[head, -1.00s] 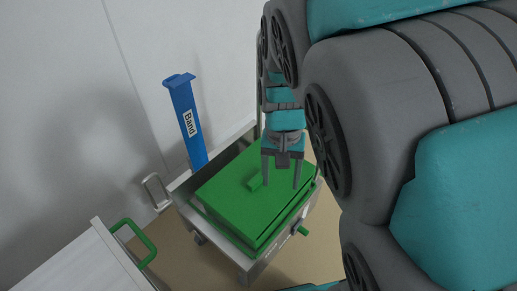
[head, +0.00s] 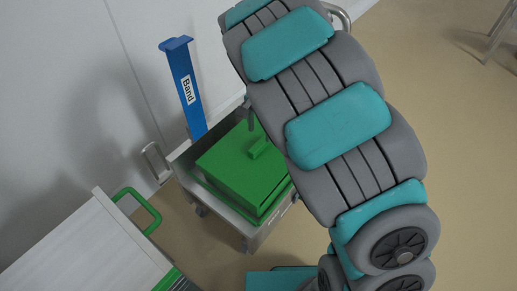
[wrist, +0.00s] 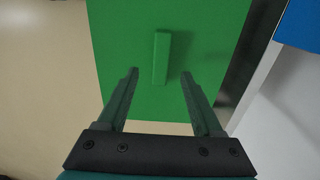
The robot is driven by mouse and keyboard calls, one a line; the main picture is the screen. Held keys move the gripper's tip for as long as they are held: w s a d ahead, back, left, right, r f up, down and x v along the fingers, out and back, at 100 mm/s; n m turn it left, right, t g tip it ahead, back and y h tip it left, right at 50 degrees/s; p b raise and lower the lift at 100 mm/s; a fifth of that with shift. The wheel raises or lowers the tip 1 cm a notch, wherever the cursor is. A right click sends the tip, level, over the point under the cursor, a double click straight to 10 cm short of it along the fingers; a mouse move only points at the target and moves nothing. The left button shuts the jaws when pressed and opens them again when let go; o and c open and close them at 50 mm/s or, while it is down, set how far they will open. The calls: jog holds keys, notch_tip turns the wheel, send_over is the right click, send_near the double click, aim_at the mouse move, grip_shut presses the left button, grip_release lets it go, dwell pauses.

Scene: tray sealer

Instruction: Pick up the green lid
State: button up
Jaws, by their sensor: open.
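The green lid (head: 235,171) lies flat on top of a stack in a grey metal cart, with a raised bar handle (head: 259,148) on its top. In the wrist view the lid (wrist: 210,40) fills the middle and its handle (wrist: 161,58) lies just ahead of the fingertips, roughly centred between them. My gripper (wrist: 159,72) is open and empty, with its two fingers on either side of the handle's line. In the head view my arm hides most of the gripper; only a finger shows near the handle.
A blue post marked "Band" (head: 184,88) rises behind the metal cart (head: 249,231). A pale cabinet (head: 75,250) with a green rail handle (head: 146,207) stands at the lower left. A wall is behind; open floor (head: 450,160) lies to the right.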

aim_at(259, 144)
jog(key=shift+a+f+p, duration=0.1)
jog(key=shift+f+p, duration=0.2)
jog(key=shift+f, duration=2.5)
jog(key=shift+c, duration=0.3)
grip_shut()
